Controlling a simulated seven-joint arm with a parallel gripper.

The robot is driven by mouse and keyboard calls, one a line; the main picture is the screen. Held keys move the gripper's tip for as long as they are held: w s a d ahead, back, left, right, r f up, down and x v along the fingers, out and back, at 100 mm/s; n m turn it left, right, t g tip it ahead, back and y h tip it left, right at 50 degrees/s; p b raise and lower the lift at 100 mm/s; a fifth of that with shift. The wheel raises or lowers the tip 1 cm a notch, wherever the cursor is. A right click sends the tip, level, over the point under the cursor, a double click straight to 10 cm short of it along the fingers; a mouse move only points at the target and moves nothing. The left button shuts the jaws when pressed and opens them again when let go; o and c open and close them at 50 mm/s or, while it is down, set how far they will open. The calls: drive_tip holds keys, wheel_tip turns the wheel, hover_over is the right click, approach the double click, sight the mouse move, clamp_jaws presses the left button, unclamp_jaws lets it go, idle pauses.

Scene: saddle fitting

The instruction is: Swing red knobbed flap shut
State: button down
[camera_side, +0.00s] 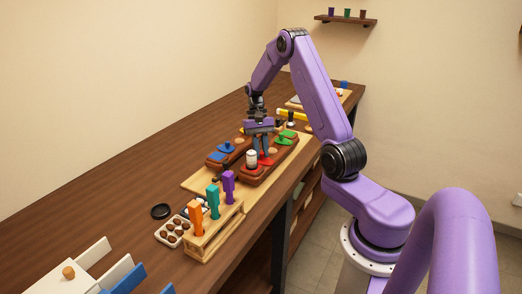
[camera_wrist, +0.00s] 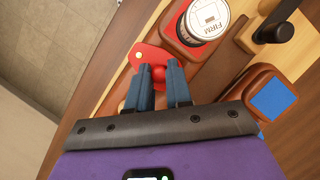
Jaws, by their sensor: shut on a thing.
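The red knobbed flap (camera_side: 267,161) is at the near end of the right-hand brown block (camera_side: 283,158) in the side view. In the wrist view the red flap (camera_wrist: 146,56) shows a small gold dot, and its round red knob (camera_wrist: 158,73) sits between my fingertips. My gripper (camera_wrist: 159,68) points down and is shut on the knob. In the side view my gripper (camera_side: 262,149) partly hides the flap. I cannot tell the flap's exact angle.
A white-topped cylinder marked FIRM (camera_wrist: 208,17) stands close beside the flap. Blue (camera_side: 226,147) and green (camera_side: 287,134) flaps are nearby. A wooden rack (camera_side: 210,231) with orange, teal and purple handles stands nearer the camera.

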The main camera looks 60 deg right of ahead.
drive_tip(key=c, duration=1)
unclamp_jaws()
drive_tip(key=shift+c, duration=0.2)
drive_tip(key=v, duration=1.7)
drive_tip(key=shift+r, duration=0.15)
drive_tip(key=shift+w+d, duration=0.1)
